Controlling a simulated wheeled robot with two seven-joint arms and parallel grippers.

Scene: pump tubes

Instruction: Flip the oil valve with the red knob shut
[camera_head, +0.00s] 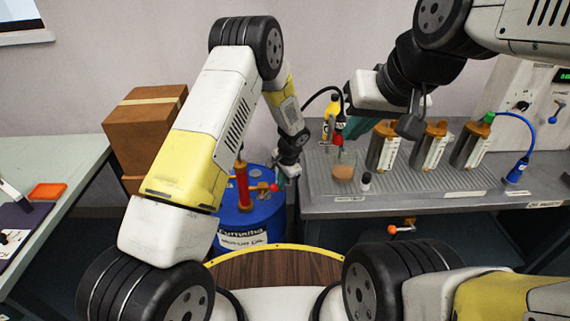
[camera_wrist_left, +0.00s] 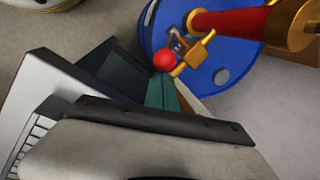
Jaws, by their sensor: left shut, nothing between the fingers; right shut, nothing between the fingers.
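The oil valve's red knob (camera_head: 273,187) sits beside the red pump tube (camera_head: 242,185) on top of the blue oil drum (camera_head: 240,222). In the left wrist view the red knob (camera_wrist_left: 164,60) stands at the end of a brass valve fitting (camera_wrist_left: 197,52). My left gripper (camera_head: 285,172) is shut and empty, pointing down at the drum's right side. Its teal fingertips (camera_wrist_left: 164,88) appear right by the knob; I cannot tell whether they touch. My right gripper (camera_head: 411,124) is shut and empty above the bench.
A cardboard box (camera_head: 140,125) stands at the left.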

